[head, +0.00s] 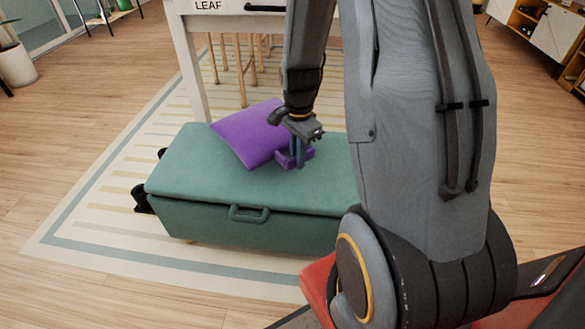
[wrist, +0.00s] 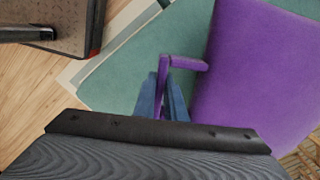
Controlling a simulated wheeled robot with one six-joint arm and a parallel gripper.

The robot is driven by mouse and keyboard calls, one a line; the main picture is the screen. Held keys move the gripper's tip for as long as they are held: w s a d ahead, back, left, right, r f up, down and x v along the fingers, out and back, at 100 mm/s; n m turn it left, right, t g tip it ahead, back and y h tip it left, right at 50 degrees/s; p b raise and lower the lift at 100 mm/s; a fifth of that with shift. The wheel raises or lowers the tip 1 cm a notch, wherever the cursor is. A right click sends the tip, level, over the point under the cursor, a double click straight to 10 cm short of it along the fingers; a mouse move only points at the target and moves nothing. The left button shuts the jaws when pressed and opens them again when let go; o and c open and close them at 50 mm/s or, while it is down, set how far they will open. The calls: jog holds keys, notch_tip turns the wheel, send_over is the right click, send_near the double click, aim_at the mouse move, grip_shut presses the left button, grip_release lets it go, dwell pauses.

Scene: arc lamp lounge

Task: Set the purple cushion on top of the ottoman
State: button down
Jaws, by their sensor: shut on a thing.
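The purple cushion (head: 249,133) is at the top of the green ottoman (head: 180,172), tilted, toward its back edge. I cannot tell whether it rests on the lid or hangs just above it. My gripper (head: 299,155) is shut on the cushion's purple handle at its right side. In the wrist view the blue fingers (wrist: 168,98) close around the handle (wrist: 180,63), and the cushion (wrist: 255,80) fills the right side. The green ottoman top (wrist: 130,75) shows below and left of it. My arm hides the ottoman's right end.
A white table (head: 190,50) with a "LEAF" label stands behind the ottoman. A striped rug (head: 90,235) lies under both. A plant pot (head: 15,65) is at far left. Wood floor is open at left.

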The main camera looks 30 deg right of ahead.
jog(key=shift+f+b, duration=0.5)
jog(key=shift+f, duration=1.75)
jog(key=c, duration=1.8)
grip_release()
